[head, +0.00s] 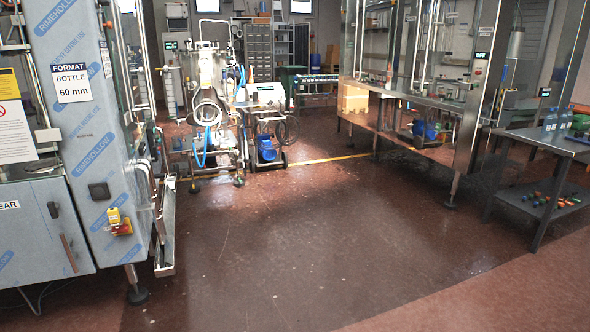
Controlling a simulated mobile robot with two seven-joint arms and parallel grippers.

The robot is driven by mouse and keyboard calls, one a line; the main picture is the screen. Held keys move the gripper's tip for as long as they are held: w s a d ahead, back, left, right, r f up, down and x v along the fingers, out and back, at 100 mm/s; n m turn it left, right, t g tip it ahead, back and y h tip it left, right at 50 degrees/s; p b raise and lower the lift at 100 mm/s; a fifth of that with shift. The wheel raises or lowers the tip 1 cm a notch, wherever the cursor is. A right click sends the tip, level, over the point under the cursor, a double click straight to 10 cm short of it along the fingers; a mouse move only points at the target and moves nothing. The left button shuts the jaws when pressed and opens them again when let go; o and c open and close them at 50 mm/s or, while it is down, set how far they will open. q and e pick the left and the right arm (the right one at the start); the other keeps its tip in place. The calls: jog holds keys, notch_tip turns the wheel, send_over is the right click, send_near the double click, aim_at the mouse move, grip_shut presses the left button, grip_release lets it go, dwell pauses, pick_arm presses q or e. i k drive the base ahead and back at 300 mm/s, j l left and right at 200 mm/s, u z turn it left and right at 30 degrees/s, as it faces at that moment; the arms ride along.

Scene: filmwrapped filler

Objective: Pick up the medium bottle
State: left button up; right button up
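Blue bottles (557,121) stand on top of a dark metal table (532,136) at the right edge of the head view. They are small and far off, and I cannot tell which of them is the medium one. Neither of my grippers shows in the head view.
A film-wrapped machine (75,130) stands at the left, a steel filling machine (425,100) at the back right. A wheeled pump unit (225,100) is at the back. Small coloured caps (550,199) lie on the table's lower shelf. The brown floor (300,240) between is clear.

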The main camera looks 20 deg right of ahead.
aim_at(555, 116)
jog(key=i+l+z, duration=0.85)
jog(key=z, duration=0.15)
jog(key=i+l+z, duration=0.25)
jog(key=i+z, duration=0.75)
jog(key=i+l+z, duration=0.1)
jog(key=i+z, duration=0.3)
jog(key=i, duration=0.3)
jog(key=i+j+z, duration=0.15)
jog(key=i+z, duration=0.3)
jog(key=i, duration=1.9)
jog(key=i+u, duration=0.1)
jog(key=i, duration=0.4)
jog(key=i+l+u, duration=0.1)
jog(key=i, duration=0.45)
jog(key=i+l+u, duration=0.1)
jog(key=i+l, duration=0.15)
jog(key=i, duration=0.25)
jog(key=i+l+u, duration=0.2)
jog(key=i+u, duration=0.25)
jog(key=i+l+u, duration=0.3)
jog(key=u, duration=0.2)
jog(key=i+l+u, duration=0.55)
jog(key=l+u, duration=0.6)
jog(key=l, duration=0.3)
jog(key=l+u, duration=0.3)
jog(key=l, duration=0.3)
